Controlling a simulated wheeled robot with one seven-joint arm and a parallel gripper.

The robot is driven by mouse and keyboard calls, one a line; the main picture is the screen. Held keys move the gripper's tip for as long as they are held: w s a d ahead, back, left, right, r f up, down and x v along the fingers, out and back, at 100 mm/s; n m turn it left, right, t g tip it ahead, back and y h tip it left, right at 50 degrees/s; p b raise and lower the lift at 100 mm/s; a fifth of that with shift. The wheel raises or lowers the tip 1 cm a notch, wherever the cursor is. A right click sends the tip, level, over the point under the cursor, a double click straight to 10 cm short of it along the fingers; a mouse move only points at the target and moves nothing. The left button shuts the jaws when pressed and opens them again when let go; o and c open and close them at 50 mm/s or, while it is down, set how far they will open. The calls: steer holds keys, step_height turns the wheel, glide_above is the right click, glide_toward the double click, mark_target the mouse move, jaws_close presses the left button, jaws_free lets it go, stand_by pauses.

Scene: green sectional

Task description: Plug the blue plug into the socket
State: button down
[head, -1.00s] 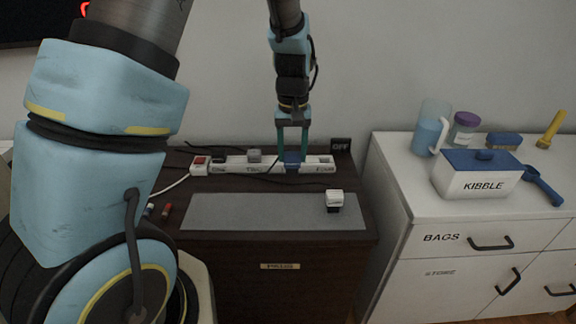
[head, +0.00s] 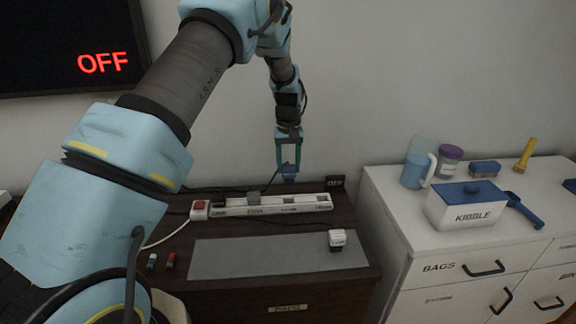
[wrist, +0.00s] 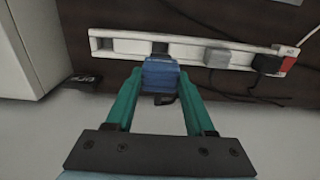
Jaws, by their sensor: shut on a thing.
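The blue plug (head: 288,173) is between the fingertips of my gripper (head: 288,166), which is shut on it. It hangs above the back edge of the white power strip (head: 318,208), apart from it in the head view. In the wrist view the blue plug (wrist: 161,76) lies between the two green fingers of my gripper (wrist: 161,72). An empty dark socket (wrist: 160,47) of the strip shows just beyond it. Another empty socket (wrist: 103,43) is at the strip's left there. The plug's prongs are hidden.
A grey plug (wrist: 216,57) and a black plug (wrist: 267,63) sit in the strip near its red switch (head: 200,205). A white plug (head: 337,240) stands on the grey mat (head: 255,258). The wall screen (head: 65,45) reads OFF. Dark cables lie behind the strip.

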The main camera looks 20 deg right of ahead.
mark_target(288, 180)
steer(key=shift+f, duration=0.15)
steer(key=shift+f+b, duration=1.65)
steer(key=shift+f, duration=1.1)
steer(key=shift+f+b, duration=1.2)
steer(key=shift+f, duration=0.85)
steer(key=shift+c, duration=0.9)
jaws_free()
step_height(288, 180, up, 11)
steer(key=b, duration=0.2)
steer(key=shift+b, duration=0.35)
steer(key=shift+f, duration=0.1)
